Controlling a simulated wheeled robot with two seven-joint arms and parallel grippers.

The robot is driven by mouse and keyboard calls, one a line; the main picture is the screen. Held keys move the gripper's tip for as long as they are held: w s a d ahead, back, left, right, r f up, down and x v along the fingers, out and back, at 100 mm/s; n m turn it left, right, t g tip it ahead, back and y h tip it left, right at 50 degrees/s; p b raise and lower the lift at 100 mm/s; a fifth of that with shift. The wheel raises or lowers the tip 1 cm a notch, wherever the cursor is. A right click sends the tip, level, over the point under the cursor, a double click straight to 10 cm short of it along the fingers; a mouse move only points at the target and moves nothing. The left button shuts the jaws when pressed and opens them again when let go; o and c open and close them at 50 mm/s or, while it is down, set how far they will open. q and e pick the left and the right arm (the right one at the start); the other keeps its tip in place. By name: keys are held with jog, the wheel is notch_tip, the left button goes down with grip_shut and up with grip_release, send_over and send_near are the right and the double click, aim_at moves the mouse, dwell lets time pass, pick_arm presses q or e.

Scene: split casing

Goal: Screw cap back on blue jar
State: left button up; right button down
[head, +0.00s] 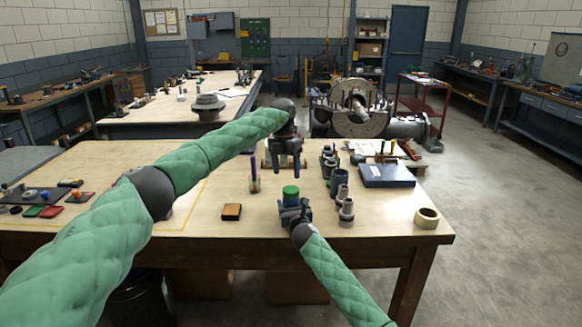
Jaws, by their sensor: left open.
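A green round cap-like top (291,191) shows near the middle of the table, directly beyond my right gripper (294,212). What lies under the green top is mostly hidden by that gripper, so I cannot tell whether it is the blue jar or whether the cap is seated. My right gripper is at this item, but its fingers are too small and dark to show whether they grip it. My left gripper (284,163) is open, points down and is farther back on the table, behind the green top and apart from it. I see nothing between its fingers.
Grey-blue cylinders (339,180) and a blue box (386,175) stand to the right. A tape roll (427,217) lies near the right edge.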

aim_at(291, 189)
pick_arm(q)
jog(key=n, duration=0.4)
jog(key=d+n, duration=0.1)
jog(key=n, duration=0.1)
jog(key=shift+s+r+n+t, duration=0.1)
jog(key=shift+r+n+t, duration=0.05)
jog(key=shift+n+t, duration=0.15)
jog(key=n, duration=0.5)
jog(key=shift+d+r+y, duration=0.15)
jog(key=shift+d+y, duration=0.15)
jog(key=n, duration=0.7)
jog(key=shift+w+t, duration=0.25)
jog(key=shift+t, duration=0.05)
jog(key=n, duration=0.7)
jog(key=shift+f, duration=4)
